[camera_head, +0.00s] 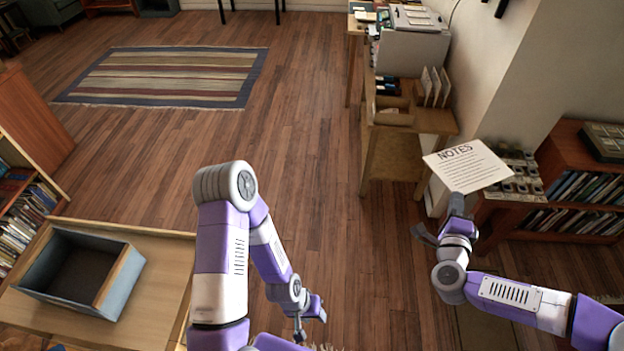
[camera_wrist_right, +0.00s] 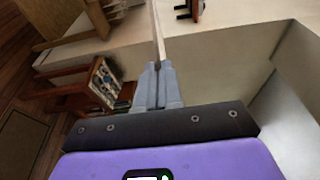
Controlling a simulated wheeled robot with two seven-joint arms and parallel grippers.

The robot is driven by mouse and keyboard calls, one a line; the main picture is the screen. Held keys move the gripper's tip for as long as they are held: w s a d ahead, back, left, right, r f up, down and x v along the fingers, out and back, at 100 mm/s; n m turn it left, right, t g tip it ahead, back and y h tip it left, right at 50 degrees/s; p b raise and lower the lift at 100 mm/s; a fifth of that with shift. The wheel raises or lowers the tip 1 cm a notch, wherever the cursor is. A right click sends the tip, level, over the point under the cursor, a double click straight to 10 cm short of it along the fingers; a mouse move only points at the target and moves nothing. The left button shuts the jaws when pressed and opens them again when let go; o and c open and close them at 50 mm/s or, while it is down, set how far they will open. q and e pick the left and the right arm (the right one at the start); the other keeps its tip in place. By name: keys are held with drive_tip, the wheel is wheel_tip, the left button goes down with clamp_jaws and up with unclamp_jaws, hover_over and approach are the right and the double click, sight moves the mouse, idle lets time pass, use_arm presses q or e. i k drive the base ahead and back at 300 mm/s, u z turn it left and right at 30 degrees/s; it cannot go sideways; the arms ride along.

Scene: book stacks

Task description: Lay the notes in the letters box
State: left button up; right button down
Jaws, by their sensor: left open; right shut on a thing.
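The notes are a white sheet headed "NOTES" (camera_head: 467,166), held up at the right of the head view. My right gripper (camera_head: 457,203) is shut on the sheet's near edge. In the right wrist view the fingers (camera_wrist_right: 157,86) are closed on the thin edge of the sheet (camera_wrist_right: 157,38). An open blue-grey box (camera_head: 128,284) with a wooden side stands on a light wooden table at the lower left; I see no label on it. Its visible inside looks dark and empty. My left gripper (camera_head: 310,320) is open and empty, low over the floor, right of that table.
The wooden table (camera_head: 165,258) has bare room beside the box. A desk (camera_head: 437,121) with papers and small trays stands at the back right. Bookcases (camera_head: 578,218) stand at right and left. A striped rug (camera_head: 165,77) lies on the open wooden floor between.

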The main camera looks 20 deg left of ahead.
sight(92, 276)
drive_tip(key=i, duration=1.85)
drive_tip(key=u, duration=4.2)
drive_tip(key=i, duration=1)
